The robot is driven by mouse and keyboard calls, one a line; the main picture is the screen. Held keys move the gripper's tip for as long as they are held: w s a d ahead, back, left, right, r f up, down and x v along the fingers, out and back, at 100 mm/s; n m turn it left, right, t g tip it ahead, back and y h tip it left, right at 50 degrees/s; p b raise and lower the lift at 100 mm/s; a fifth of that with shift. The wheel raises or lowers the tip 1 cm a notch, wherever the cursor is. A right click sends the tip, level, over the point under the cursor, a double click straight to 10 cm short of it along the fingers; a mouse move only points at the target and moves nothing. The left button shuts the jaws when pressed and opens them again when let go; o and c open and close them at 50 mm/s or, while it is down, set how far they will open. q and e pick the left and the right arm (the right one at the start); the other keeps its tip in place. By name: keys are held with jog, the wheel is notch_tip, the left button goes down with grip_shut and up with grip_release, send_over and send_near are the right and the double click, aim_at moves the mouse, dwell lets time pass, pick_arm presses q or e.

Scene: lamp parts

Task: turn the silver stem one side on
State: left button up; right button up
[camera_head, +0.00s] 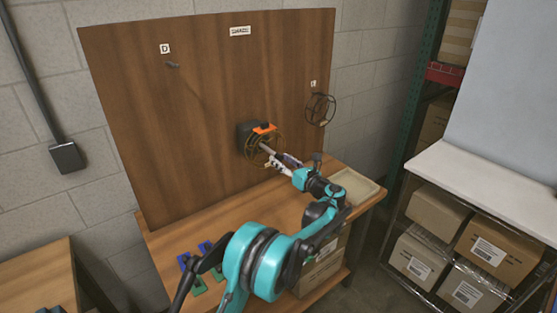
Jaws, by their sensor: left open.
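The silver stem (267,149) sticks out from a dark block (243,134) on the wooden board, inside a round wire cage (250,152). An orange piece (264,128) sits at the top of the block. My left gripper (282,161) is open at the outer end of the stem, close to it. The fingers partly hide that end, and I cannot tell whether they touch it. My right gripper is not in view.
The upright wooden board (190,110) has a peg (173,65) below label D and a dark wire cage (320,109) at right. A shallow tray (355,187) lies on the bench's right end. Blue and green pieces (197,262) lie at front left.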

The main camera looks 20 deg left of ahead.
aim_at(268, 150)
pick_arm(q)
jog(key=shift+x, duration=1.15)
jog(key=shift+c, duration=0.4)
grip_shut()
jog(key=n, duration=0.5)
jog(key=shift+n+p, duration=0.3)
jog(key=shift+n, duration=0.1)
jog(key=n, duration=0.5)
jog(key=shift+n, duration=0.4)
